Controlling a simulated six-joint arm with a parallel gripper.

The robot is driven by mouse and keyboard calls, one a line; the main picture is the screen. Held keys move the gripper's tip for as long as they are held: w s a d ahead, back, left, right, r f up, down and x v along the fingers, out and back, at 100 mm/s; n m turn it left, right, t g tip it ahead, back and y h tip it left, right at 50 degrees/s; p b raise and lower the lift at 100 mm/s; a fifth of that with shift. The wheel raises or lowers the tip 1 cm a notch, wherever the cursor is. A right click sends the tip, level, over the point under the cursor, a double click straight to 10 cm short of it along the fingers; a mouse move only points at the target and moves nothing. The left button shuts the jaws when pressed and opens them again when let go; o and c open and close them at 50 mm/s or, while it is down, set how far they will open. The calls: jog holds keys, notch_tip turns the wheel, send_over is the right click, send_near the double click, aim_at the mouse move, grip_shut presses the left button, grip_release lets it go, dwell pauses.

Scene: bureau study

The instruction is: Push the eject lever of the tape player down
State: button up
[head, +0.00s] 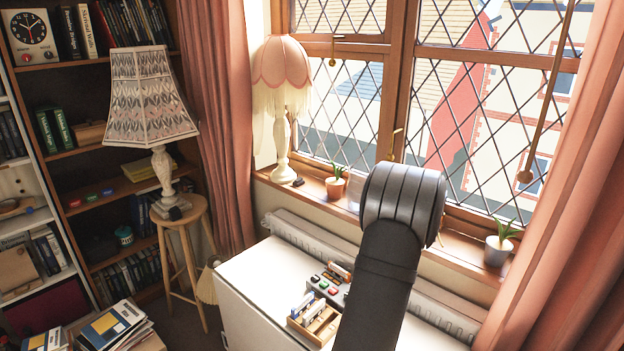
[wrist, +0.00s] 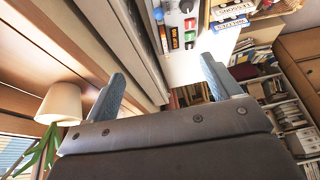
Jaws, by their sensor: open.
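The tape player (head: 329,286) appears to be the grey device with red and green buttons on the white table, partly hidden by my arm in the head view. In the wrist view the device (wrist: 191,29) shows at the top with coloured buttons, a dark knob and an orange label. I cannot make out the eject lever for certain. My gripper (wrist: 161,66) is open and empty, its two grey fingers spread wide. The device lies beyond the fingertips, apart from them. My gripper is hidden behind my arm in the head view.
A wooden box of cards (head: 304,321) stands beside the device on the white table (head: 256,283). A radiator (head: 300,232) and a windowsill with potted plants (head: 336,184) run behind. A stool (head: 184,224) with a lamp stands left.

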jog(key=w+a+f+n+g, duration=0.1)
jog(key=f+n, duration=0.1)
jog(key=f, duration=0.1)
jog(key=w+a+f+n+h, duration=0.1)
jog(key=f, duration=0.3)
jog(key=w+a+f+n+g+h, duration=0.1)
jog(key=a+f+n, duration=0.1)
jog(key=f, duration=0.2)
jog(key=shift+w+n+g, duration=0.1)
jog(key=shift+n+g, duration=0.2)
grip_shut()
jog(key=shift+a+f, duration=0.2)
jog(key=shift+f, duration=1.55)
jog(key=shift+a+f, duration=0.15)
jog(key=shift+f, duration=1.75)
jog(key=shift+s+d+r, duration=0.2)
jog(key=shift+d+r, duration=0.1)
jog(key=shift+d, duration=0.45)
jog(key=shift+s+d+r, duration=0.15)
jog(key=shift+d+r, duration=0.1)
jog(key=shift+d, duration=0.45)
jog(key=shift+r, duration=0.1)
